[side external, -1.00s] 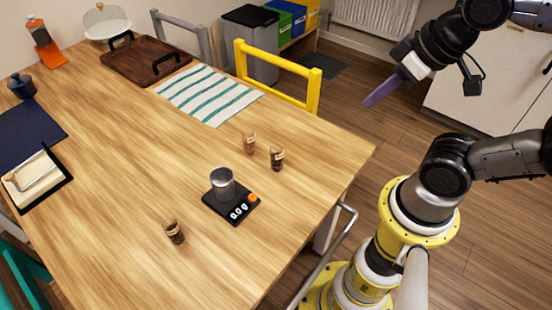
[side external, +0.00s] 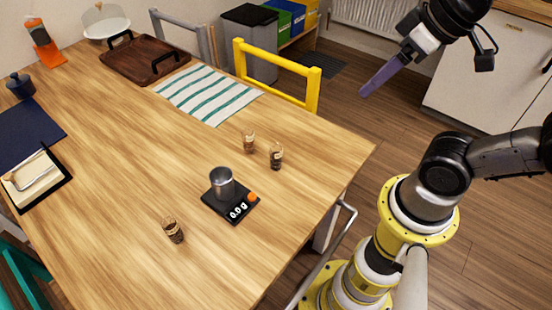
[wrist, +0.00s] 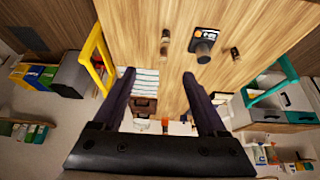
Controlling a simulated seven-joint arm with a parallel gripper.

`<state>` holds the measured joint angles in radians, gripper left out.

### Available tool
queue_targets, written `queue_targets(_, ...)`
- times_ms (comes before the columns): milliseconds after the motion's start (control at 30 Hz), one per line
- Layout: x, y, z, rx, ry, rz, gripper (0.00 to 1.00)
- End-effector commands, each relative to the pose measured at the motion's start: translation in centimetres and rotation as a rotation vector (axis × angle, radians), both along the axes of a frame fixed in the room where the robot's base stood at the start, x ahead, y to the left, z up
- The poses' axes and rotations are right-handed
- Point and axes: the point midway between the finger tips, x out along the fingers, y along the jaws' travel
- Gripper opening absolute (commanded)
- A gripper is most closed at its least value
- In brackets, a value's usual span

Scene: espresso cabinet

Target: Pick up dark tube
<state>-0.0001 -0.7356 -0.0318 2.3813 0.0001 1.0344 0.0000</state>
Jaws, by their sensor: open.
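Three small corked glass tubes stand on the wooden table. The darkest-looking tube (side external: 276,158) is near the right edge, beside a lighter brown tube (side external: 249,142). A third tube with dark contents (side external: 173,231) stands nearer the front. In the wrist view, two tubes (wrist: 164,45) appear close together, and the single one (wrist: 234,53) is on the other side of the scale. Which is which in the close pair is too small to tell. My gripper (side external: 363,94) is raised off the table's right side, away from all tubes. Its fingers (wrist: 159,75) are open and empty.
A black scale (side external: 236,208) bearing a metal cup (side external: 222,184) stands between the tubes. A yellow chair (side external: 275,75) is at the table's far edge, by a striped cloth (side external: 208,95). A wooden tray (side external: 145,60) is farther back. The table's middle is clear.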

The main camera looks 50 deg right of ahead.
Motion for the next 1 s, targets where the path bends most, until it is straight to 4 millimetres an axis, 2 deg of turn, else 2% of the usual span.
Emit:
queue_targets(33, 0.1, 0.0, 1.8, 0.000, -0.006, 0.000, 0.75)
queue_targets(100, -0.1, -1.1, -0.6, -0.126, 0.093, 0.096, 0.75)
queue_targets(333, 0.8, -5.3, -3.3, -0.565, 0.339, 0.422, 0.75)
queue_targets(467, 2.8, -7.4, -3.5, -0.890, 0.482, 0.665, 0.75)
queue_targets(567, 5.4, -8.0, -2.8, -1.167, 0.573, 0.856, 0.75)
queue_targets(667, 8.5, -7.2, -1.7, -1.450, 0.640, 1.036, 0.75)
queue_targets(767, 11.3, -5.3, -0.7, -1.708, 0.675, 1.179, 0.75)
queue_targets(900, 14.3, -1.6, 0.3, -2.017, 0.686, 1.318, 0.75)
queue_targets(1000, 15.7, 1.5, 0.7, -2.217, 0.674, 1.391, 0.75)
